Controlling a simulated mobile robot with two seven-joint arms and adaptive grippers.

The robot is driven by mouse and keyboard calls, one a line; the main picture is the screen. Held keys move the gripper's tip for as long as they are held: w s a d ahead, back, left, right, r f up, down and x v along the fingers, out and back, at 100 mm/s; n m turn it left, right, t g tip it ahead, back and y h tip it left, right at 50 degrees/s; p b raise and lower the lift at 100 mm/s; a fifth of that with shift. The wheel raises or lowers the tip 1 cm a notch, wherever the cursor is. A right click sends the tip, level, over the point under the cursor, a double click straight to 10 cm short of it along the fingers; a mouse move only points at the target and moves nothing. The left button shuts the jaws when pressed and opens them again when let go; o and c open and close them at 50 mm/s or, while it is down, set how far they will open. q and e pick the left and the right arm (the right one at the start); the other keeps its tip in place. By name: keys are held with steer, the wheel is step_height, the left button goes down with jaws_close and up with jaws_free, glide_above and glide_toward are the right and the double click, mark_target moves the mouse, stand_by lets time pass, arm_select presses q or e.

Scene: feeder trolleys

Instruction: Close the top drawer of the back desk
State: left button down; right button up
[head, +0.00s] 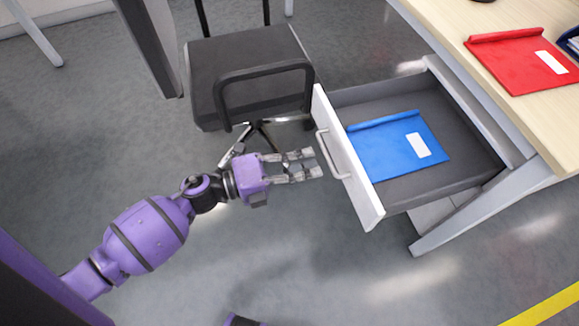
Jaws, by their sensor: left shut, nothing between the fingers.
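The top drawer (471,153) of the desk (455,22) is pulled far out. It has a white front panel (365,185) with a pale bar handle (331,156). A blue folder (385,150) with a white label lies inside it. My left gripper (314,163) comes in from the left with its fingers pointing right at the drawer front. My right gripper is not in view.
A dark chair (245,65) with an armrest stands just behind my left gripper, left of the drawer. A red folder (518,60) lies on the desk top. A light desk leg (470,213) slants down below the drawer. The floor in front is clear.

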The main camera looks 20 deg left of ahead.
mark_target(348, 154)
arm_select(q)
steer(key=x, duration=0.6)
steer(key=shift+w+d, duration=0.2)
steer(key=shift+d, duration=0.05)
steer(key=shift+w+d, duration=0.15)
steer(key=shift+d, duration=0.05)
steer(key=x, duration=1.5)
steer(key=b+x, duration=0.4)
steer(key=x, duration=1.1)
steer(key=shift+d+f, duration=0.1)
steer(key=shift+d, duration=0.1)
steer(key=shift+w+d, duration=0.35)
